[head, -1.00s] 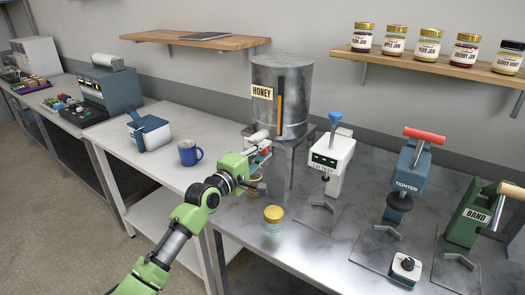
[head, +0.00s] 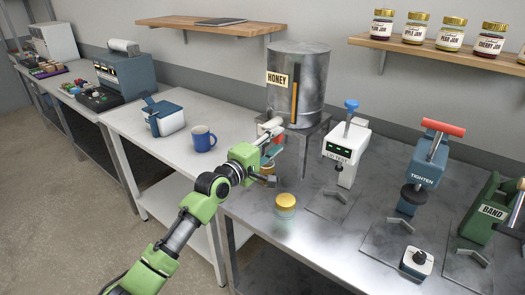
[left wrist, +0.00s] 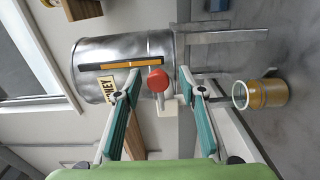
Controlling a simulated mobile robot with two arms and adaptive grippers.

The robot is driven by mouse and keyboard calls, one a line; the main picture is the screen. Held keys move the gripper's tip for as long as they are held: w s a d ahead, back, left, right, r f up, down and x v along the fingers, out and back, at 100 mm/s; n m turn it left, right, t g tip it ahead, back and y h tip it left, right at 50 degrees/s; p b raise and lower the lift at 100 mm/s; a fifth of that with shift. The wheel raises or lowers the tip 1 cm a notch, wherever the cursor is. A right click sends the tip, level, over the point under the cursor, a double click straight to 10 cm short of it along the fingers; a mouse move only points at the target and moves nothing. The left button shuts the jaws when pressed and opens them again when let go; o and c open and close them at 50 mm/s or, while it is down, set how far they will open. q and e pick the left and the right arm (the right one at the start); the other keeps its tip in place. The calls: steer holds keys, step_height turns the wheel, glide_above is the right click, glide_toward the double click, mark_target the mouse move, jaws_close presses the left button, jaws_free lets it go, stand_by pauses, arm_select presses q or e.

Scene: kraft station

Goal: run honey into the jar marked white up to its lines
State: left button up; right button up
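The grey metal honey tank (head: 312,85) stands on a stand, with a HONEY label and an amber level strip. In the left wrist view, which lies on its side, the tap's red knob (left wrist: 157,80) shows between my fingertips. An open glass jar (left wrist: 262,93) with amber content stands below the tap. Its white mark and lines cannot be made out, and my gripper mostly hides it in the head view. My left gripper (head: 276,150) is at the tap; its teal-padded fingers (left wrist: 160,88) are apart, with visible gaps beside the knob. My right gripper is out of view.
A jar with a gold lid (head: 286,203) stands on the metal table in front of the tank. The lid-test device (head: 346,150), TIGHTEN press (head: 424,165) and BAND device (head: 488,210) stand to the right. A blue mug (head: 202,140) is on the left table.

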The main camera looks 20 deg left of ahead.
arm_select(q)
steer(key=v, duration=1.1)
